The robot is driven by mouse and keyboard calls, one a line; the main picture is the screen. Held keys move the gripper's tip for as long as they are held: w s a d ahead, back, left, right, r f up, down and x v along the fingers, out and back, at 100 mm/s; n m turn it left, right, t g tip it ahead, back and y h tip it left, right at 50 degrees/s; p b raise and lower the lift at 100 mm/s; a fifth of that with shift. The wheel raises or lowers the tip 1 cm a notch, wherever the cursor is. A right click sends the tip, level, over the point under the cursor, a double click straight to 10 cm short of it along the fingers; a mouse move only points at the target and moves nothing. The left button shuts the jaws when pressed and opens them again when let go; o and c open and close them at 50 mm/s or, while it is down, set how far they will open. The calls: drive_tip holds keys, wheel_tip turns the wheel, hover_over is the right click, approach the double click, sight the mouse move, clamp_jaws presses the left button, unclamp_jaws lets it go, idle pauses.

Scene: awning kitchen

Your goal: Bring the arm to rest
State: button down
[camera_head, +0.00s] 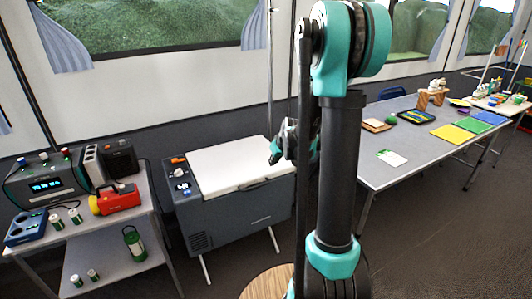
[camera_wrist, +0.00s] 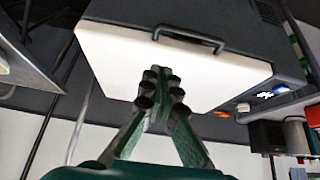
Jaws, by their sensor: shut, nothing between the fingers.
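My arm rises through the middle of the head view, with its teal and black links upright. My gripper (camera_head: 276,152) shows partly behind the arm in front of the cooler's lid, as seen from the head camera. In the wrist view my gripper (camera_wrist: 160,88) has its green fingers drawn together at the tips, with nothing between them. The grey cooler (camera_head: 245,215) has a closed white lid (camera_head: 232,163). The lid also fills the middle of the wrist view (camera_wrist: 110,55), beyond the fingertips, with its dark handle above them. I cannot tell the gap to the lid.
A shelf cart (camera_head: 112,238) at left holds a radio (camera_head: 42,184), a red and yellow flashlight (camera_head: 118,198) and a green lantern (camera_head: 134,243). A long grey table (camera_head: 385,172) at right bears coloured mats. A round wooden top (camera_head: 262,286) is low in front.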

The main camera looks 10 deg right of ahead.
drive_tip(key=s+f+m+g+h, duration=0.1)
drive_tip(key=s+m+g+h, duration=0.1)
drive_tip(key=s, duration=2.8)
drive_tip(key=shift+a+f+m, duration=0.15)
drive_tip(key=shift+f+m, duration=0.05)
drive_tip(key=shift+m, duration=0.6)
